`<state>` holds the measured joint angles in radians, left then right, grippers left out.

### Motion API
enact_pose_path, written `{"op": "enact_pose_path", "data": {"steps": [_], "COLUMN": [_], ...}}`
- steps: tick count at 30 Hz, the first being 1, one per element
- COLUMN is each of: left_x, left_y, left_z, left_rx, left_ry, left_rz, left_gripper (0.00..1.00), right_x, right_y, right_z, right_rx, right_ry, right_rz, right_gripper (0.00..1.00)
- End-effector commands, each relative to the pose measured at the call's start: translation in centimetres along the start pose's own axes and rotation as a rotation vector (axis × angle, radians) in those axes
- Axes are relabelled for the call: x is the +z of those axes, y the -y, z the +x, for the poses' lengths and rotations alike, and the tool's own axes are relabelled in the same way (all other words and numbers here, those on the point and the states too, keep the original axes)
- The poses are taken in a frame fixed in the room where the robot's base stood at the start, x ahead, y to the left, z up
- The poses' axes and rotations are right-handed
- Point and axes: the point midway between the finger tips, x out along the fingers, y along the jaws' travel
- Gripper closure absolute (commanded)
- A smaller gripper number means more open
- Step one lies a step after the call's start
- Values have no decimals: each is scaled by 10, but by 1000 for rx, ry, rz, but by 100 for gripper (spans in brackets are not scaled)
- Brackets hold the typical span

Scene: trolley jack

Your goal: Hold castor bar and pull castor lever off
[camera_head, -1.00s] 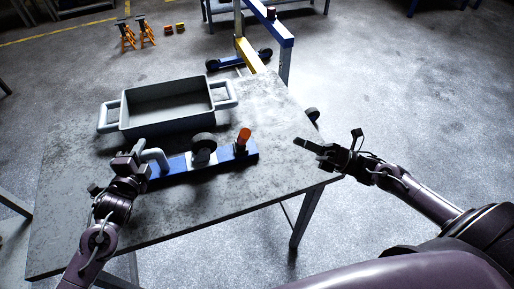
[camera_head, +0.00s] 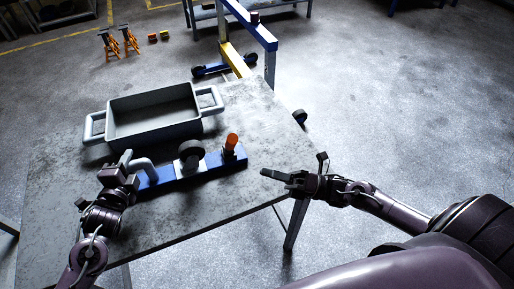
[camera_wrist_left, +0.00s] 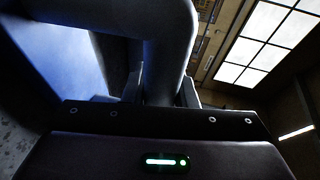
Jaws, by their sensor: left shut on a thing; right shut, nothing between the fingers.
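The blue castor bar (camera_head: 215,164) lies on the table, with a dark wheel (camera_head: 191,153) on a light bracket at its middle. An upright orange-topped piece (camera_head: 232,142) stands near its right end; I cannot tell whether this is the castor lever. A bent grey handle (camera_head: 147,168) rises at its left end. My left gripper (camera_head: 128,166) is shut on this grey handle, which fills the middle of the left wrist view (camera_wrist_left: 168,45). My right gripper (camera_head: 268,174) is shut and empty, near the table's right front edge, to the right of the bar and apart from it.
A grey tray (camera_head: 111,125) with two side handles stands behind the bar. The table (camera_head: 262,115) is bare at right and in front. A blue and yellow frame (camera_head: 243,35) on wheels stands beyond the table. Orange stands (camera_head: 119,42) are on the floor far back.

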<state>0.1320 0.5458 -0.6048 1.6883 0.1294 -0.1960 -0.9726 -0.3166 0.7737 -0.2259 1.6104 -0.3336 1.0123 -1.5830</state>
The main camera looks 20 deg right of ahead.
Motion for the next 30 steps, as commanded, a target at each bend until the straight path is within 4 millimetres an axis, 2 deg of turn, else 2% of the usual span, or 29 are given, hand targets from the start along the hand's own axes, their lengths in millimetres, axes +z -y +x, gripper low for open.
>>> {"op": "enact_pose_path", "data": {"steps": [1, 6, 12, 18, 30], "left_x": [0, 0, 0, 0, 0], "left_y": [-1, -1, 0, 0, 0], "left_z": [0, 0, 0, 0, 0], "left_rx": [1, 1, 1, 1, 1], "left_ry": [-1, -1, -1, -1, 0], "left_rz": [1, 1, 0, 0, 0], "left_gripper": [100, 100, 100, 100, 100], "right_x": [1, 1, 20, 28, 28], "right_y": [-1, -1, 0, 0, 0], "right_z": [14, 49, 70, 78, 78], "right_rx": [6, 5, 2, 0, -2], "right_ry": [2, 2, 1, 0, -1], "right_rz": [-1, 0, -1, 1, 4], "right_gripper": [100, 100, 100, 100, 100]}}
